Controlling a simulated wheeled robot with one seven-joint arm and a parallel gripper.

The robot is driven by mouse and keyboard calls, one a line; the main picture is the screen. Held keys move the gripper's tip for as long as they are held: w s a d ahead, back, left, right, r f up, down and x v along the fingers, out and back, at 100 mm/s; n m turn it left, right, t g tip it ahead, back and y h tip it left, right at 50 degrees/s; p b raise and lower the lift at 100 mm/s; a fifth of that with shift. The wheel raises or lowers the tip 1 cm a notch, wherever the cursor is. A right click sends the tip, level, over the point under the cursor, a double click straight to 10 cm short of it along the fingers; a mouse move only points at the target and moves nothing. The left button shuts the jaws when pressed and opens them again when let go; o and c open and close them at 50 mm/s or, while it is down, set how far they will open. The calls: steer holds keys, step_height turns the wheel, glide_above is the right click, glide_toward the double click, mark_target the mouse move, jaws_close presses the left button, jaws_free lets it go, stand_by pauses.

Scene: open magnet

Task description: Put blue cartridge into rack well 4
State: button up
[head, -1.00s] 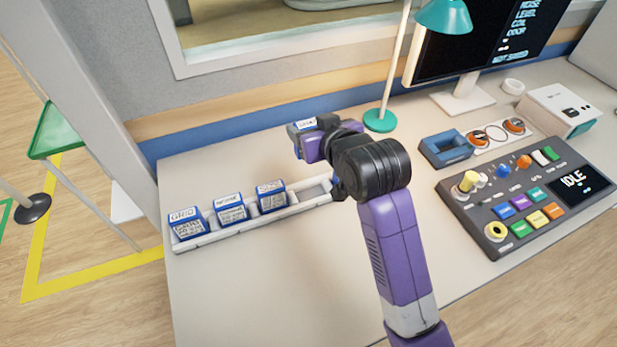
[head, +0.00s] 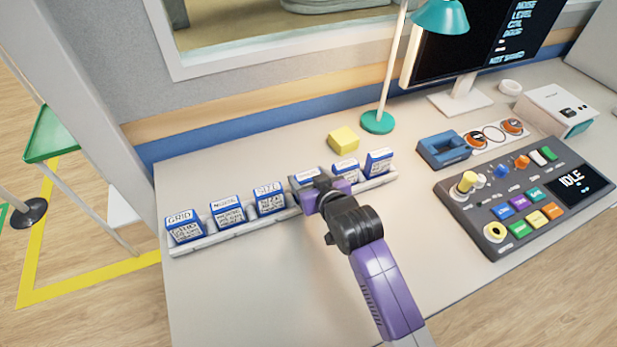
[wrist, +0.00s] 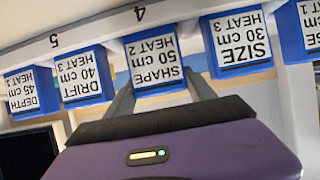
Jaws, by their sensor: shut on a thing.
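The blue cartridge (wrist: 154,62), with a white label reading SHAPE 50 cm HEAT 2, sits between the two fingers of my gripper (wrist: 160,84) in the wrist view. It is upright at the rack's mark 4, level with its neighbours; I cannot tell whether its base is fully seated. In the head view my gripper (head: 316,190) partly covers this cartridge (head: 307,174). My gripper is shut on it. The white rack (head: 222,236) runs along the desk, and its well 4 is hidden by the cartridge and my gripper.
SIZE (head: 269,198) and DRIFT (head: 345,172) cartridges stand close on either side, with others further along. A yellow block (head: 343,140) lies behind the rack. A green lamp (head: 378,122), blue frame (head: 445,150) and control panel (head: 520,205) stand right. The front desk is clear.

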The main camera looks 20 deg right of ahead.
steer(key=shift+f, duration=0.15)
steer(key=o, duration=1.4)
steer(key=shift+o, duration=0.2)
steer(key=v, duration=1.2)
steer(key=shift+s, duration=0.1)
